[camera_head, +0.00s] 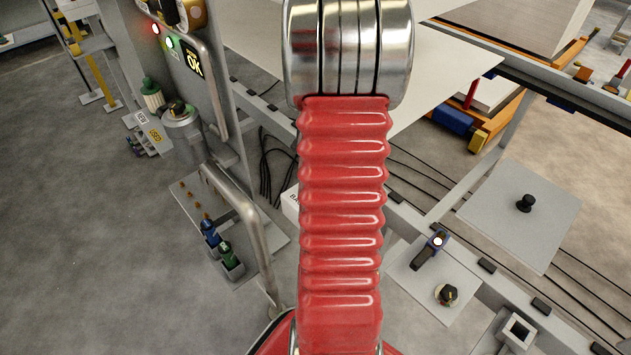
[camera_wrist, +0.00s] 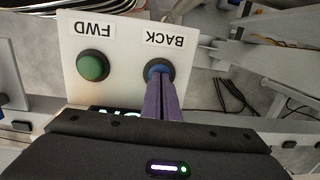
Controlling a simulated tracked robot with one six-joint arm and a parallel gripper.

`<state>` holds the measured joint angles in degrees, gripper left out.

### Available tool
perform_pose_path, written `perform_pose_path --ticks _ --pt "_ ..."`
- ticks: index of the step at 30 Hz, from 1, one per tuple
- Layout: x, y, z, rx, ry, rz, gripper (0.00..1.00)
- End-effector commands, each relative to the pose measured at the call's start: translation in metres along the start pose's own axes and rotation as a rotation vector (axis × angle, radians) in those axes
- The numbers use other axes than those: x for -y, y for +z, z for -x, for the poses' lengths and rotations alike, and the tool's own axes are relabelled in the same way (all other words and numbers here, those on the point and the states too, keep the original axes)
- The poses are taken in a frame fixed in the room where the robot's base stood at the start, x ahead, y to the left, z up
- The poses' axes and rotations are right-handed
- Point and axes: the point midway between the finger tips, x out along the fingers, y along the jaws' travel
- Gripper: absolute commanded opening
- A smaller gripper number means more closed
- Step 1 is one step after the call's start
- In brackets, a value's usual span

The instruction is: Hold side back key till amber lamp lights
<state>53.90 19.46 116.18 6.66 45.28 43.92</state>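In the wrist view a white panel (camera_wrist: 117,52) carries a blue key (camera_wrist: 154,68) in a black ring beside the upside-down label BACK (camera_wrist: 165,39). A green key (camera_wrist: 92,66) is beside the label FWD. My gripper (camera_wrist: 162,84) has its two purple fingers together, with nothing visible between them. Their tips overlap the blue key's lower edge and appear to touch it; how far it is pressed I cannot tell. In the head view my red arm hides the keys and gripper. A corner of the white panel (camera_head: 291,203) shows. I cannot make out a lit amber lamp.
A tall grey cabinet (camera_head: 208,85) at upper left has a lit red lamp (camera_head: 155,28), a lit green lamp (camera_head: 172,43) and an OK display (camera_head: 194,61). A bent metal rail (camera_head: 247,212) stands left of my arm. Open floor (camera_head: 75,200) lies at the left.

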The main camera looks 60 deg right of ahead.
Motion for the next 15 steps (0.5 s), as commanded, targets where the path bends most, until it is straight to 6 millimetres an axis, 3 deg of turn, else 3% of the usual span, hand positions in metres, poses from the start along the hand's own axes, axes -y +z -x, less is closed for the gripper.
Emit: perform_pose_path --ticks 5,15 --pt "-0.002 0.002 0.019 0.005 0.006 0.002 0.0" --pt "0.001 -0.001 0.082 -0.003 -0.003 0.002 0.0"
